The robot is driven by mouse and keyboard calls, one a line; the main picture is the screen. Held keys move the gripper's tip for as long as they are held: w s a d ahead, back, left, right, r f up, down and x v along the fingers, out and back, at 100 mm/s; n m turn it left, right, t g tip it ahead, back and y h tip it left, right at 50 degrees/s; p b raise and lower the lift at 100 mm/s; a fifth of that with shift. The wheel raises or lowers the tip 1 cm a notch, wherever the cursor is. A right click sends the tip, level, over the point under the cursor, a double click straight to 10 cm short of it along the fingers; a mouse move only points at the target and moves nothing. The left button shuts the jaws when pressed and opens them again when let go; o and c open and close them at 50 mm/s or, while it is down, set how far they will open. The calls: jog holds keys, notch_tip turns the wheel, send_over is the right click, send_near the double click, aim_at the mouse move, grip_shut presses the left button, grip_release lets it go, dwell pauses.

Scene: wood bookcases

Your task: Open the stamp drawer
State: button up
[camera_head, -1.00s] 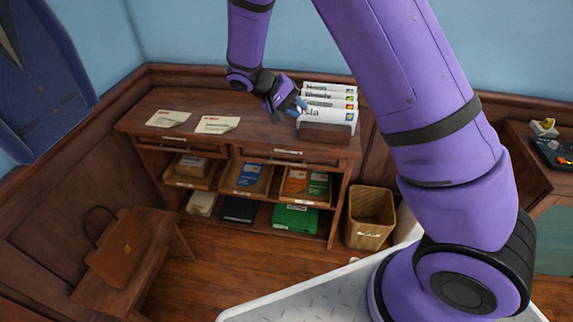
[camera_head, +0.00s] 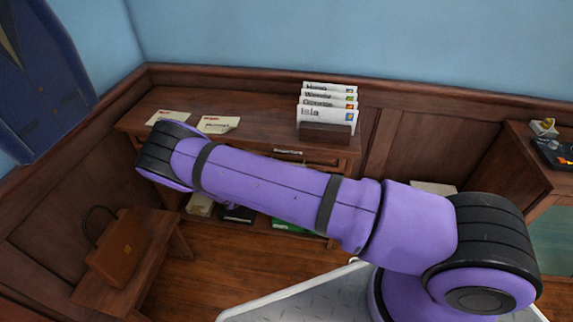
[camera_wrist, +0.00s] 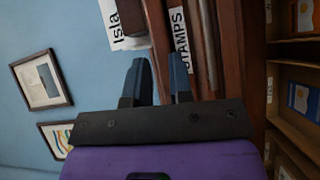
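The stamp drawer's front carries a white label reading STAMPS (camera_wrist: 182,45), which runs vertically in the turned wrist view. In the head view a small label (camera_head: 288,152) shows under the right part of the desk top, too small to read. My gripper (camera_wrist: 159,78) points at the drawer area in the wrist view, fingers apart with nothing visible between them. One finger overlaps the lower end of the label in that view; I cannot tell whether it touches. No drawer opening is clear. In the head view my gripper is hidden behind my arm.
The wooden desk (camera_head: 262,111) holds two papers and a rack of name cards (camera_head: 327,110). Open shelves (camera_wrist: 286,125) with packets lie below. A bench with a brown bag (camera_head: 120,248) stands left. My arm hides most of the desk front.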

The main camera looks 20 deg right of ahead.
notch_tip(320, 180, down, 8)
jog(key=a+n+t, duration=0.1)
jog(key=n+t, duration=0.2)
jog(key=t, duration=0.2)
jog(key=shift+y, duration=0.4)
jog(key=x, duration=1)
jog(key=shift+d+r, duration=0.2)
jog(key=shift+r, duration=0.05)
jog(key=shift+s, duration=0.1)
grip_shut()
